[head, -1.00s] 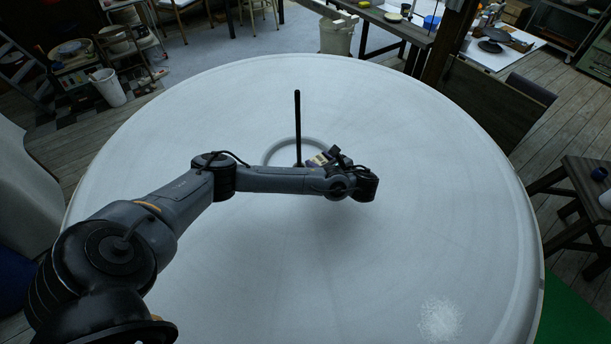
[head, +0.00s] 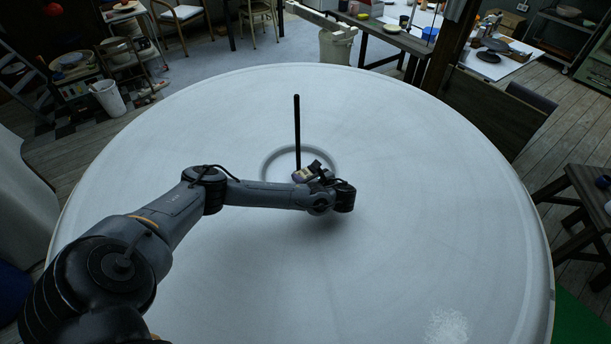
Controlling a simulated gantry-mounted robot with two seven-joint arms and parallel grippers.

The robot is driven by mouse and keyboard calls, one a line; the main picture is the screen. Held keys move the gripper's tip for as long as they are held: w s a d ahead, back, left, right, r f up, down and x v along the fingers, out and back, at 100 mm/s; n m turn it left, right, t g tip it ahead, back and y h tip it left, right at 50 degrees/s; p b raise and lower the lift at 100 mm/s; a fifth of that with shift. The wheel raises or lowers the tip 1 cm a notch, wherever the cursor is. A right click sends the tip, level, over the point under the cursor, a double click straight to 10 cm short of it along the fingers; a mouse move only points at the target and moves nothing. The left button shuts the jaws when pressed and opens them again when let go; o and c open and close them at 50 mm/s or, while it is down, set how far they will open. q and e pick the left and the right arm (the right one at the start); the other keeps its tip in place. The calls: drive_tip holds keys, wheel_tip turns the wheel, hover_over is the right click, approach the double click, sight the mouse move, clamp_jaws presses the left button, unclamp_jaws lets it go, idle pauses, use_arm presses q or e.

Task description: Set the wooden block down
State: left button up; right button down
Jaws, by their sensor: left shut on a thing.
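My left gripper (head: 304,178) is over the round white table (head: 420,200), just in front of the upright black rod (head: 297,130). It is shut on the wooden block (head: 301,174). The block shows only as a small pale patch beside my wrist, near the foot of the rod. My wrist and forearm hide most of the gripper, so I cannot tell whether the block touches the table. My right gripper is not in view.
The rod stands inside a shallow ring (head: 326,155) on the table. The right and front parts of the tabletop are clear. A dark stool (head: 580,190) stands right of the table, and a white bin (head: 107,97) stands beyond it at the left.

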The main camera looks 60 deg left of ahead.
sight(306, 175)
use_arm(q)
drive_tip(key=shift+f, duration=0.1)
drive_tip(key=o, duration=1)
drive_tip(key=shift+o, duration=0.2)
drive_tip(key=shift+w+d+r, duration=0.1)
drive_tip(key=shift+d+r, duration=0.2)
drive_tip(key=shift+d, duration=0.1)
drive_tip(key=v, duration=0.4)
drive_tip(key=shift+d, duration=0.15)
drive_tip(key=p+v, duration=0.5)
drive_tip(key=shift+r, duration=0.3)
drive_tip(key=shift+d+r+p, duration=0.1)
drive_tip(key=shift+d+p, duration=0.7)
drive_tip(key=shift+p, duration=0.2)
